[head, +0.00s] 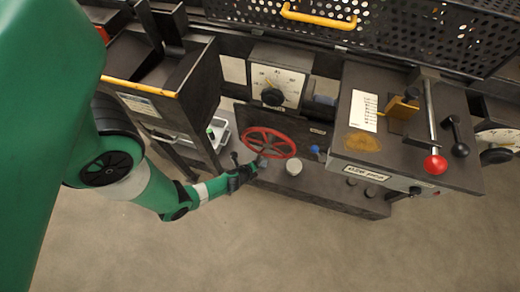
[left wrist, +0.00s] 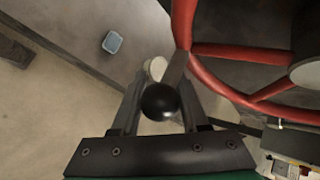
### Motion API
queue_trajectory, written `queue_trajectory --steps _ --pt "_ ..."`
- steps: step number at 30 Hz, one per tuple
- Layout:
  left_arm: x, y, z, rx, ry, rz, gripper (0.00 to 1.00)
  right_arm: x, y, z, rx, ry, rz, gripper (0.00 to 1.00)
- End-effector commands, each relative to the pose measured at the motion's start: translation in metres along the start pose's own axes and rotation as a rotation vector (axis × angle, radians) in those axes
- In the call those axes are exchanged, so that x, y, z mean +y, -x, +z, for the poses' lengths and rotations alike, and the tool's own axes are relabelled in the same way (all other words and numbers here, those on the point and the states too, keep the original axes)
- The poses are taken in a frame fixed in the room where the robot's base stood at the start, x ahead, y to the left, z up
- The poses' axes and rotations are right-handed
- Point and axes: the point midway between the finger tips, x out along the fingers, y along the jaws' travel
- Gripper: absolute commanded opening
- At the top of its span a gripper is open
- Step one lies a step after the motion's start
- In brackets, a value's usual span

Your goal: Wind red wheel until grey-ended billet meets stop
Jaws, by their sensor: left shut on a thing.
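The red wheel (head: 268,143) stands on the dark bench in the head view. Its rim and spokes also show in the left wrist view (left wrist: 238,53). My left gripper (head: 256,165) is at the wheel's lower left side. In the left wrist view my gripper's fingers (left wrist: 160,110) are shut on the wheel's handle, with its black ball knob (left wrist: 160,102) between them. A grey stem runs from the knob towards the red rim. I cannot make out the grey-ended billet or the stop. My right gripper is not in view.
A pale round-topped cylinder (head: 294,167) stands right of the wheel. A dial box (head: 276,82) is behind it. A console (head: 400,150) with a red-knobbed lever (head: 435,164) is on the right. The floor in front is clear.

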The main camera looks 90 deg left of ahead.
Motion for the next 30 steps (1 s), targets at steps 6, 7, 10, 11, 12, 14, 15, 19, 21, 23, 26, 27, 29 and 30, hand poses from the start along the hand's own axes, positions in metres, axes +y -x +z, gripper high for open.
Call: queue_trajectory --steps 6,7,10,11,12,14,15,19,21,23,26,27,29,30 --pt "-0.003 0.000 0.000 0.001 0.001 -0.006 0.00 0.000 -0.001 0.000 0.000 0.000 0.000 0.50" --pt "-0.003 0.000 0.000 0.001 0.001 -0.006 0.00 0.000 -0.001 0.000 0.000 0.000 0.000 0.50" --pt "-0.003 0.000 0.000 0.001 0.001 -0.006 0.56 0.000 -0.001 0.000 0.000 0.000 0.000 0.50" --pt "-0.003 0.000 0.000 0.001 0.001 -0.005 0.56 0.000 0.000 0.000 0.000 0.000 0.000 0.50" --pt "-0.002 0.000 0.000 0.001 0.001 -0.005 0.56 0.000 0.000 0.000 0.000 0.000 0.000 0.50" --pt "-0.002 0.000 0.000 0.001 0.001 -0.004 0.56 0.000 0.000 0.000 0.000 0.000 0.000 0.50" --pt "-0.002 0.000 0.000 0.001 0.001 -0.004 0.56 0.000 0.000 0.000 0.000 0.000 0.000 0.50" --pt "-0.003 0.007 0.000 0.002 0.001 -0.004 0.56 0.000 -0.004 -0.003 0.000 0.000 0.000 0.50" --pt "-0.003 0.017 0.000 0.003 0.000 -0.004 0.56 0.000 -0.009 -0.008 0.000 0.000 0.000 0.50" --pt "-0.004 0.029 0.001 0.003 0.001 -0.003 0.56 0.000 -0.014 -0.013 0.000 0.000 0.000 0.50" --pt "-0.005 0.054 0.001 0.004 -0.002 -0.004 0.56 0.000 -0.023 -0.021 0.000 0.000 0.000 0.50" --pt "-0.005 0.064 0.001 0.004 -0.002 -0.004 0.56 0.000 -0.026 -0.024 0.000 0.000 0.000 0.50" --pt "-0.004 0.078 0.000 0.005 -0.004 -0.004 0.56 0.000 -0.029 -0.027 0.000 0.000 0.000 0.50" --pt "-0.004 0.086 0.000 0.006 -0.003 -0.005 0.56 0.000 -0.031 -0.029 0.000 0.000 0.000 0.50"
